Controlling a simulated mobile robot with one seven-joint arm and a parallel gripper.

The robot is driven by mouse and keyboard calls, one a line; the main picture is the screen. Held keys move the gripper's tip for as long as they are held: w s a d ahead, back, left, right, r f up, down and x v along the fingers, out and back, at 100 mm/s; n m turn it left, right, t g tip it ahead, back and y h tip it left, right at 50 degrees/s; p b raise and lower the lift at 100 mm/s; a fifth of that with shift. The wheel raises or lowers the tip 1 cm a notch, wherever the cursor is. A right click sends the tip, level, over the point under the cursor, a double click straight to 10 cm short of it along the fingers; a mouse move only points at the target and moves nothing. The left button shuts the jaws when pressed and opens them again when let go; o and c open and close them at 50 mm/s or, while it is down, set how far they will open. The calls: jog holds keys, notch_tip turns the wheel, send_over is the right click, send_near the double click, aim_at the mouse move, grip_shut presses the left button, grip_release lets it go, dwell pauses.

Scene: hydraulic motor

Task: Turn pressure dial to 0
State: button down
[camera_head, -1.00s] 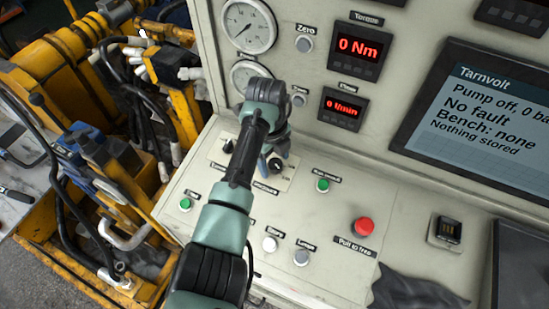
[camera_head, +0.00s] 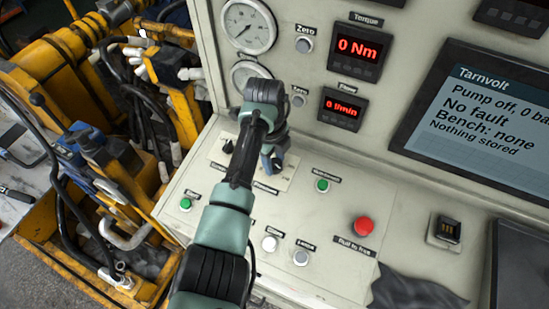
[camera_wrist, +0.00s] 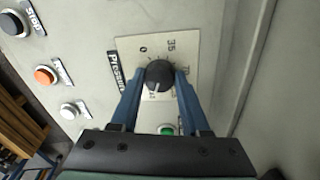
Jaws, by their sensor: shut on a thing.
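The pressure dial is a black round knob (camera_wrist: 159,75) on a pale square plate (camera_wrist: 184,45) in the wrist view. The plate carries a "0" mark and a "35" mark above the knob. A white pointer line on the knob points down and slightly left in that view, away from the "0". My gripper (camera_wrist: 160,82) has its two blue fingers on either side of the knob, shut on it. In the head view my gripper (camera_head: 272,164) is down at the sloped panel and hides the dial.
Another black knob (camera_head: 228,147) sits left of my gripper. Green buttons (camera_head: 321,185), a red stop button (camera_head: 364,226) and white and grey buttons (camera_head: 270,244) are spread over the panel. Gauges (camera_head: 248,25) and a screen (camera_head: 480,120) reading "Pump off" stand behind. Yellow machinery lies left.

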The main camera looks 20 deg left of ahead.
jog(key=n+p, duration=0.1)
jog(key=n, duration=0.5)
jog(key=n+p, duration=0.1)
jog(key=n, duration=0.4)
jog(key=shift+s+n+t+h+p, duration=0.1)
jog(key=shift+n+t+h+p, duration=0.2)
jog(key=shift+t+p, duration=0.1)
jog(key=n+p, duration=0.1)
jog(key=n, duration=0.5)
jog(key=shift+p, duration=0.3)
jog(key=n+p, duration=0.1)
jog(key=n, duration=0.4)
jog(key=shift+s+n+t, duration=0.1)
jog(key=shift+n+t, duration=0.2)
jog(key=shift+t, duration=0.1)
jog(key=n+p, duration=0.1)
jog(key=n, duration=0.4)
jog(key=shift+d+n+y, duration=0.1)
jog(key=shift+n+y, duration=0.2)
jog(key=shift+y, duration=0.1)
jog(key=n, duration=0.6)
jog(key=shift+y, duration=0.3)
jog(key=n, duration=0.5)
jog(key=shift+d+n, duration=0.1)
jog(key=shift+n, duration=0.3)
jog(key=n+b, duration=0.1)
jog(key=n, duration=0.4)
jog(key=shift+n+g, duration=0.4)
